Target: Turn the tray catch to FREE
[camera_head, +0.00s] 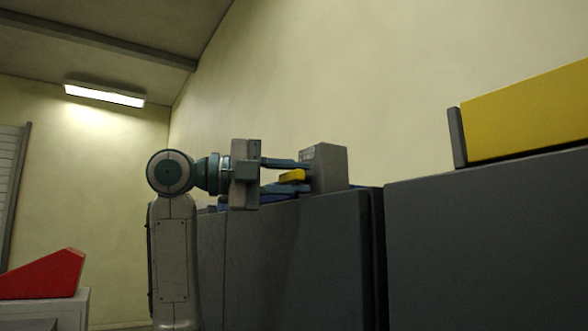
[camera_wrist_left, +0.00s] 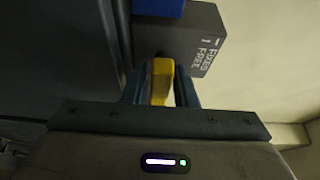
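The tray catch (camera_head: 293,176) is a small yellow lever on the side of a grey block (camera_head: 329,168) on top of a dark grey cabinet. In the left wrist view the catch (camera_wrist_left: 162,80) shows from close up, and the block (camera_wrist_left: 178,38) bears the words FIXED and FREE with small marks. I cannot tell which mark the catch points to. My left gripper (camera_head: 304,176) has its blue fingers on either side of the catch, with a gap showing beside it, so it is open around it. My right gripper is not in view.
The dark grey cabinet (camera_head: 290,255) stands below the block, with another grey cabinet (camera_head: 490,240) on the right carrying a yellow panel (camera_head: 525,112). A blue part (camera_wrist_left: 158,8) adjoins the block. A red wedge (camera_head: 42,276) lies far left. The wall behind is bare.

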